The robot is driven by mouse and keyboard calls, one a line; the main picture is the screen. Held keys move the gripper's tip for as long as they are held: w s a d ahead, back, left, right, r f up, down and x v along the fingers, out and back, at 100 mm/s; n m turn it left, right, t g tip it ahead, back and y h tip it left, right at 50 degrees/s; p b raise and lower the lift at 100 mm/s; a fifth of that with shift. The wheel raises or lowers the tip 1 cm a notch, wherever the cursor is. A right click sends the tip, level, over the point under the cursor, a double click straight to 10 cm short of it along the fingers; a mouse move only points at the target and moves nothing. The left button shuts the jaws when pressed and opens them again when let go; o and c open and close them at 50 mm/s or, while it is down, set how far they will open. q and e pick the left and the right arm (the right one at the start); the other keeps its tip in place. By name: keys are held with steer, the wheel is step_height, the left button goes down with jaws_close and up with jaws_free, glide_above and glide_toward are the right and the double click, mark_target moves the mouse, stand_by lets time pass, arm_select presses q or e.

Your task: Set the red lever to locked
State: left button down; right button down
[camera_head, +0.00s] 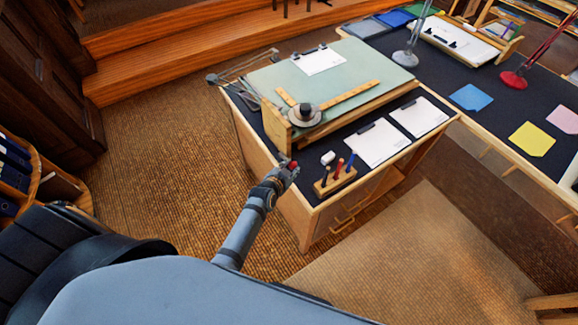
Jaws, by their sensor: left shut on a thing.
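The drafting board (345,80) has a green top and stands tilted on the dark desktop of a wooden desk. A small red piece, which looks like the end of the red lever (293,164), shows at the desk's near left edge, below the board's front corner. My left gripper (287,172) reaches in from below and is shut on it. The fingers hide most of the lever, so its setting cannot be read. My right gripper is not in view.
A wooden holder (335,182) with several pens stands close to the right of my left gripper, with a small white block (327,157) behind it. Two clipboards lie farther right, the nearer one (378,145) beside the pens. The carpet (180,150) left of the desk is clear.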

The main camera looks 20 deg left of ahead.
arm_select(q)
steer(key=shift+s+d+f, duration=0.15)
steer(key=shift+s+f, duration=0.25)
steer(key=shift+f, duration=0.2)
steer(key=c, duration=1.3)
jaws_free()
steer(key=shift+o, duration=1.3)
steer(key=shift+w+d, duration=0.1)
steer(key=shift+d, duration=0.05)
steer(key=shift+w+r, duration=0.15)
steer(key=shift+r, duration=0.1)
steer(key=v, duration=1.2)
steer(key=shift+w, duration=0.1)
